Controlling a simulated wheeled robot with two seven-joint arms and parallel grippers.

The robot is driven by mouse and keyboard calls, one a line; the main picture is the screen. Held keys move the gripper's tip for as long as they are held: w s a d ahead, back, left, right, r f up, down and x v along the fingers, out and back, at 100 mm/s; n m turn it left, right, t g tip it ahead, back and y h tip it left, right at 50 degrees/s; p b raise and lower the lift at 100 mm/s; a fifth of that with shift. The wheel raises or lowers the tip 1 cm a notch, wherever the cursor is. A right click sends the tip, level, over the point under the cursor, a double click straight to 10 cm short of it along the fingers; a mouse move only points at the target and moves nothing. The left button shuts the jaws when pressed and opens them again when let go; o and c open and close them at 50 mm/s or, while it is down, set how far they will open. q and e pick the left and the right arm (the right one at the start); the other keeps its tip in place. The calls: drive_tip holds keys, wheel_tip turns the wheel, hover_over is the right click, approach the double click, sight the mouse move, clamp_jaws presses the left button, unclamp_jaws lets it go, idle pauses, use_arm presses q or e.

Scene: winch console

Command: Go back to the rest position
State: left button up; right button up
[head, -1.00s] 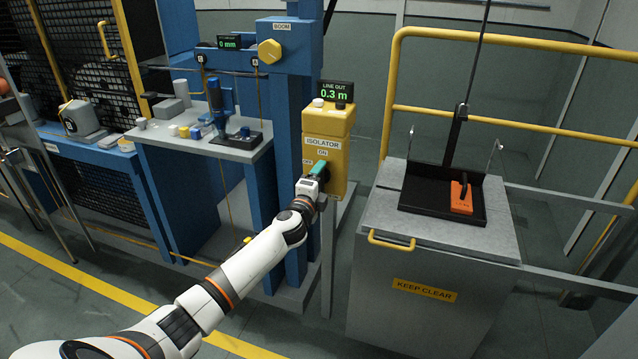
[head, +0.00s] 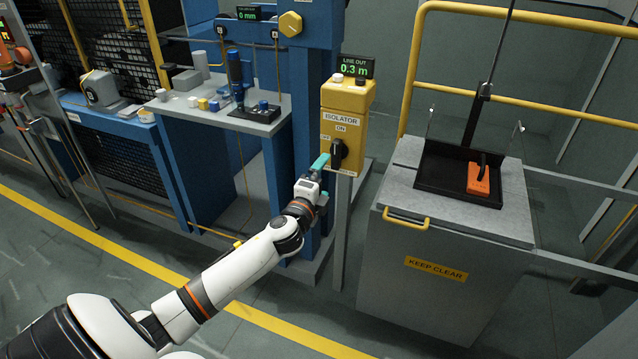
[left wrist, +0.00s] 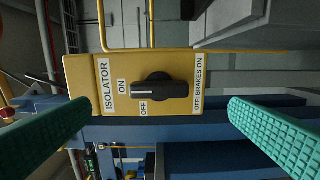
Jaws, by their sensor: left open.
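My left gripper (head: 321,163) is open, with teal fingers, just in front of and to the left of the yellow isolator box in the head view. The isolator box (head: 346,105) stands on a grey post. Its black knob (head: 337,152) shows clear of the fingers. In the left wrist view the knob (left wrist: 160,88) lies beyond the gap between the two teal fingers, with nothing gripped. Its bar lies lengthwise in line with the ON label; the OFF label is beside it. My right gripper is not in view.
A grey cabinet (head: 450,285) marked KEEP CLEAR stands to the right, with a black tray (head: 440,173) and an orange block (head: 481,182) on top. The blue bench (head: 225,130) holds small parts. Yellow rails (head: 408,75) stand behind. Open floor lies in front.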

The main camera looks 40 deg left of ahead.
use_arm(q)
drive_tip(key=shift+v, duration=0.9)
